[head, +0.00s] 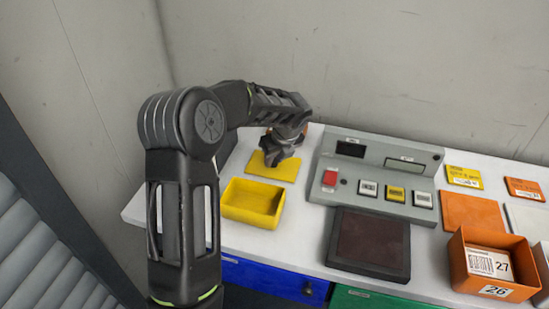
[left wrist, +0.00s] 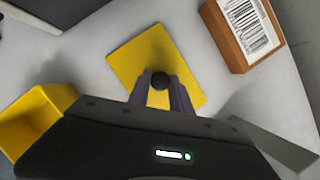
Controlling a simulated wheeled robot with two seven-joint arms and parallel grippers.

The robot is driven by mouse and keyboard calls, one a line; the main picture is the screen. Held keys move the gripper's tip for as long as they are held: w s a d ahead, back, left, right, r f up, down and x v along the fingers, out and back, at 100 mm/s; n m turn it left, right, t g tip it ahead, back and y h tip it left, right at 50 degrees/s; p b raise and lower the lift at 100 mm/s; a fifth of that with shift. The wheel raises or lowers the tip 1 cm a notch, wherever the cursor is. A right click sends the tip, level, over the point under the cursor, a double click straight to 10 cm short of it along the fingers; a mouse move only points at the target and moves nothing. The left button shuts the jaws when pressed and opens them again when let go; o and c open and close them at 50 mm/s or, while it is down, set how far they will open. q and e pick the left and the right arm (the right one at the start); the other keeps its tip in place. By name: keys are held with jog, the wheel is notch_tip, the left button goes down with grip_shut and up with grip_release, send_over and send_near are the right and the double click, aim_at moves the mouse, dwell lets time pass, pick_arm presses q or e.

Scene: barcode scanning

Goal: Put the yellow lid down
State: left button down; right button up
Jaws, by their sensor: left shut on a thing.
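The yellow lid (head: 286,172) is a flat square plate at the back left of the white table, just behind the open yellow box (head: 233,213). My left gripper (head: 275,160) is over the lid and shut on its knob. In the left wrist view, the lid (left wrist: 122,62) has a dark round knob between the fingertips (left wrist: 160,84). The yellow box (left wrist: 38,112) shows at the left there. The lid looks at or very near the table surface; I cannot tell if it touches. My right gripper is not in view.
A grey console (head: 375,172) with buttons stands right of the lid, with a dark pad (head: 369,243) in front. An orange box (head: 462,263) holds a labelled item at the right. An orange-brown block with a barcode (left wrist: 223,37) lies close to the lid.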

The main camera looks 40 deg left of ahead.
pick_arm(q)
jog(key=c, duration=1.2)
grip_release()
jog(key=shift+f, duration=0.1)
jog(key=shift+o, duration=0.2)
jog(key=v, duration=1.2)
